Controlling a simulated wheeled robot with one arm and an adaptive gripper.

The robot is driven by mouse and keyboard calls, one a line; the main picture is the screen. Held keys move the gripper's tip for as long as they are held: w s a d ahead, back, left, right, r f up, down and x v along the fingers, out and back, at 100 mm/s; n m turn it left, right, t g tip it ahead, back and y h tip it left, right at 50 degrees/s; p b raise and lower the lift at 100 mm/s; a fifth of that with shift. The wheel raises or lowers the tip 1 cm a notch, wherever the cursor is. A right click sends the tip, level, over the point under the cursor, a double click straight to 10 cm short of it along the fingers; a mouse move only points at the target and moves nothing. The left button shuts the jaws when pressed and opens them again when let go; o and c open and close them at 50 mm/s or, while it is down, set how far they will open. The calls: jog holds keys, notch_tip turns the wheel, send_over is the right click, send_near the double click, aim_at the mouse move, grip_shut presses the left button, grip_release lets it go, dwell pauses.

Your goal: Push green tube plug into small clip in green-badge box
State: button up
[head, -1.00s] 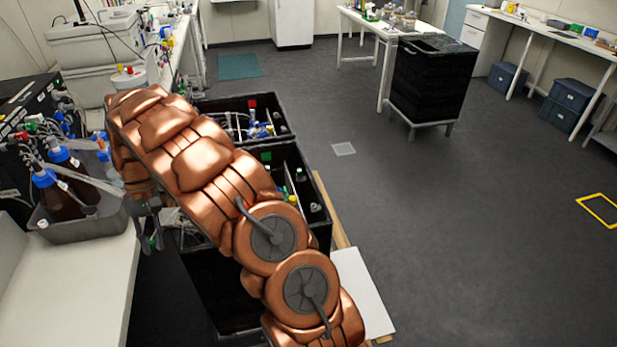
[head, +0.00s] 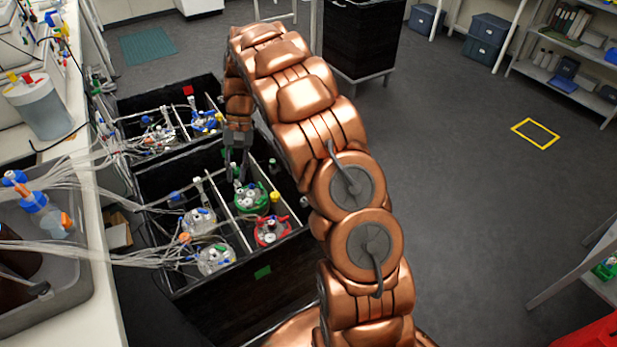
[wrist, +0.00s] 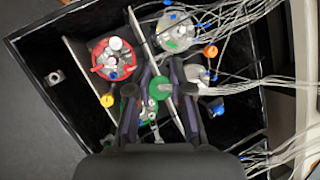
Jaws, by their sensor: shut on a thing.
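My gripper (head: 238,168) reaches down into the black green-badge box (head: 190,298), which has a green badge (head: 263,272) on its near wall. In the wrist view its fingers are shut on the green tube plug (wrist: 160,88), above a thin divider. A vessel with a green lid (head: 250,197) stands just below the gripper and is mostly hidden in the wrist view. A small grey fitting (wrist: 55,77) on the box's inner wall, possibly the small clip, is well left of the plug and apart from it.
A red-lidded vessel (head: 271,231) and clear-lidded vessels (head: 199,221) with bundled tubes stand in the same box. A yellow cap (wrist: 107,100) is near the red lid. A red-badge box (head: 205,92) stands behind. A bench (head: 95,285) borders the left; open floor lies right.

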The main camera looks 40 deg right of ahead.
jog(key=shift+s+d+f+m+t+y+b, duration=0.65)
jog(key=shift+s+d+f+m+t+b, duration=0.4)
jog(key=shift+d+f+m, duration=1.35)
jog(key=shift+s+d+f+m+t+y+b, duration=0.6)
jog(key=shift+s+d+f+m+t+b, duration=0.8)
jog(key=shift+d+m, duration=1.7)
jog(key=shift+s+d+f+m+t+y+b, duration=0.4)
jog(key=shift+s+d+f+m+y, duration=0.4)
jog(key=shift+d+f+m, duration=1.8)
jog(key=shift+s+d+r, duration=0.1)
jog(key=shift+d+r, duration=0.1)
jog(key=shift+a, duration=0.15)
jog(key=shift+f+h, duration=0.25)
jog(key=shift+f, duration=0.8)
jog(key=o, duration=0.9)
